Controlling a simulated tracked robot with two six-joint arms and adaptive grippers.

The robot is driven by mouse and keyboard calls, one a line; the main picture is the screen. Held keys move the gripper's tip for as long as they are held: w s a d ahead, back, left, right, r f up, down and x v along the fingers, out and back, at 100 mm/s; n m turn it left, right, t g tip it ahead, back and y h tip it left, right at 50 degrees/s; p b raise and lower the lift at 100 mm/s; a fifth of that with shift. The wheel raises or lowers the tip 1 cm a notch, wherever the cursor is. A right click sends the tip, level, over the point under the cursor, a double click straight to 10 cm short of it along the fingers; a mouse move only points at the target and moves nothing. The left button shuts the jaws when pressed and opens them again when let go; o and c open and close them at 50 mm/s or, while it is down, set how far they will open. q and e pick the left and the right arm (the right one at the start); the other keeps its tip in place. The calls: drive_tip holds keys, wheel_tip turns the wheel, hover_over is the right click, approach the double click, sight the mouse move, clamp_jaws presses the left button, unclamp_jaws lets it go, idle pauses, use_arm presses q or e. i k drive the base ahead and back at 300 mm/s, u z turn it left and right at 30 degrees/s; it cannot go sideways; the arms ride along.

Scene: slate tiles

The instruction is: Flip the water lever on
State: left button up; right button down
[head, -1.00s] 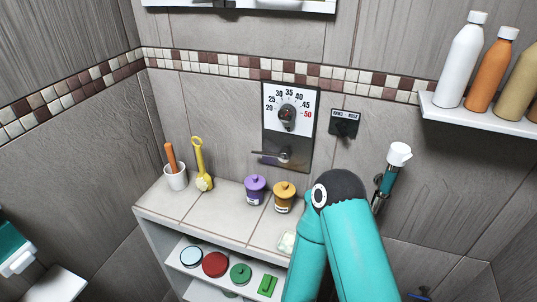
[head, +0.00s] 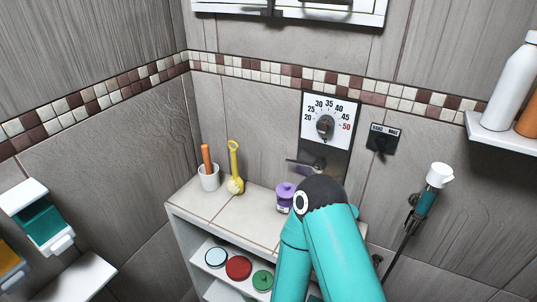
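The water lever (head: 303,165) is a dark grey handle low on the mixer panel (head: 341,144) on the back wall. It points left and lies close to horizontal. Above it on the panel is a round temperature dial (head: 325,126) with numbers from 20 to 50. One of my teal arms rises from the bottom, its black joint just below the panel and covering part of its lower edge. Neither gripper shows, so I cannot see either one against the lever.
A ledge (head: 206,209) below the panel holds a white cup (head: 209,178), a yellow brush (head: 235,170) and a purple jar (head: 285,197). A hand shower (head: 427,200) hangs at right, below a bottle shelf (head: 515,138). A small black selector (head: 382,142) is beside the panel. Dispensers (head: 38,217) are at left.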

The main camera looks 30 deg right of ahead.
sight(320, 166)
drive_tip(key=z, duration=0.6)
drive_tip(key=i, duration=0.15)
drive_tip(key=u, duration=3.85)
drive_tip(key=i, duration=0.1)
drive_tip(key=z, duration=3.2)
drive_tip(key=k, duration=0.2)
drive_tip(key=z, duration=0.4)
drive_tip(key=i, duration=0.55)
drive_tip(key=z, duration=0.15)
